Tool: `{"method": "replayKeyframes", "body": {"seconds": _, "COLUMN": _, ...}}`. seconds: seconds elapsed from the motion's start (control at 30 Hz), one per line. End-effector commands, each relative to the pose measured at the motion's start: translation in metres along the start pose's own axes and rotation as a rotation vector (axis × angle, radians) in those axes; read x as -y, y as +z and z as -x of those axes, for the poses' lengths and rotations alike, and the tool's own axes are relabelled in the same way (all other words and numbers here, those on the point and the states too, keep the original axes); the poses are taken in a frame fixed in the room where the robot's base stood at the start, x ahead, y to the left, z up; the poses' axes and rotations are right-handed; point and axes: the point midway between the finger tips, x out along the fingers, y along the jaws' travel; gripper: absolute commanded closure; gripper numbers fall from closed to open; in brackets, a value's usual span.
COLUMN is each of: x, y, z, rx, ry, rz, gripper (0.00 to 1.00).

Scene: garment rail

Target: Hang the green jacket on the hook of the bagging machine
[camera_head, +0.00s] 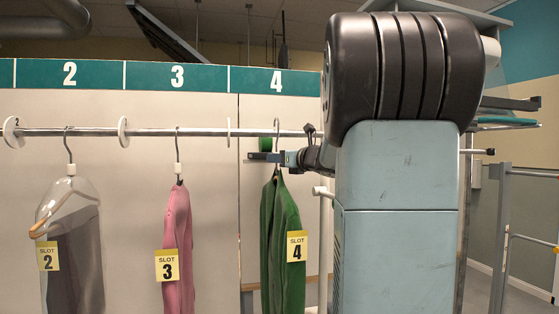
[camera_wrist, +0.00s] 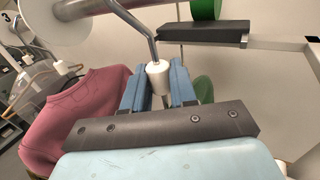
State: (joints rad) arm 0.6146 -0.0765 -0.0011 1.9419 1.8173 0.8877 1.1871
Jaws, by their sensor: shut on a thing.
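The green jacket (camera_head: 283,235) hangs upright below the rail in slot 4, with a yellow "SLOT 4" tag on it. Its metal hanger hook (camera_head: 277,126) reaches up to the rail. My gripper (camera_head: 268,157) is at the hanger's neck, just above the jacket's shoulders. In the wrist view my gripper (camera_wrist: 160,88) is shut with its blue fingers either side of the hanger neck, just below the white collar (camera_wrist: 158,75). A strip of the green jacket (camera_wrist: 203,89) shows behind the fingers. My arm covers much of the right side, and I cannot make out the bagging machine's hook.
The rail (camera_head: 95,132) runs across, with white disc dividers. A bagged grey garment (camera_head: 75,260) hangs in slot 2 and a pink jacket (camera_head: 177,240) in slot 3, left of the green one. Metal framework (camera_head: 505,210) stands at the right.

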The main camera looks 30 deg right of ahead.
Motion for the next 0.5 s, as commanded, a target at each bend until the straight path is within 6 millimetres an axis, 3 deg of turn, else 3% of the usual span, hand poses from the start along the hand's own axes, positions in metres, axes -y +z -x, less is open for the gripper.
{"method": "replayKeyframes", "body": {"seconds": 0.23, "x": 0.008, "y": 0.001, "z": -0.013, "rx": 0.002, "ry": -0.001, "rz": 0.0, "gripper": 1.0}}
{"method": "replayKeyframes", "body": {"seconds": 0.5, "x": 0.007, "y": -0.015, "z": -0.012, "rx": 0.002, "ry": 0.0, "rz": -0.001, "gripper": 1.0}}
